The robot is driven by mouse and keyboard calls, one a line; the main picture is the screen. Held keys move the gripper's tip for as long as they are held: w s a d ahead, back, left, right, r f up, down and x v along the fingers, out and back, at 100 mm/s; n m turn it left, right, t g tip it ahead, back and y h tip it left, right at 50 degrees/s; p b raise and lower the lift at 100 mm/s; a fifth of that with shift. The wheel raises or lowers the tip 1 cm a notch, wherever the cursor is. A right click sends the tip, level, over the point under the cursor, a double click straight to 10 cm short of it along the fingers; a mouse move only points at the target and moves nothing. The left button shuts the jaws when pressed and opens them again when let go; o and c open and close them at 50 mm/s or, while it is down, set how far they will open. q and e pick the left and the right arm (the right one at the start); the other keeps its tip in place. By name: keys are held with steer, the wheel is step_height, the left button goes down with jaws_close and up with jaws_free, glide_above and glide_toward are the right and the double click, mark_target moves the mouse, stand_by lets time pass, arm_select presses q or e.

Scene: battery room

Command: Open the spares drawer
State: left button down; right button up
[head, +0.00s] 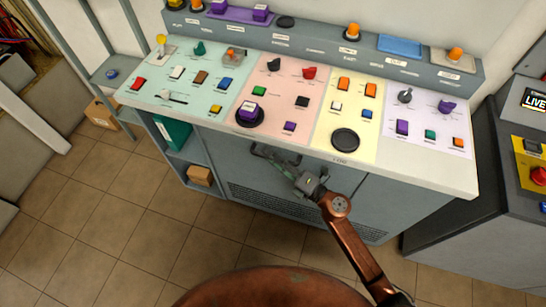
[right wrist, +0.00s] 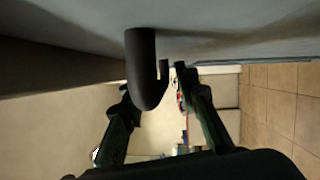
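The grey console front (head: 225,150) carries a dark bar handle (head: 257,149) just below the worktop's front edge. I cannot read a label that marks it as the spares drawer. The front around it looks closed. My right gripper (head: 277,161) is at this handle. In the right wrist view, the curved dark handle (right wrist: 145,75) comes out of a grey panel and lies between the two fingers of my right gripper (right wrist: 155,88). The fingers are apart, and I cannot tell whether either touches the bar. My left gripper is not in view.
The worktop (head: 440,172) above holds coloured panels with buttons, knobs and a round black pad (head: 345,140). Open shelves with a cardboard box (head: 200,175) are at the left. A dark cabinet (head: 500,190) stands at the right. The tiled floor (head: 110,225) in front is clear.

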steer(key=shift+c, duration=0.6)
jaws_close()
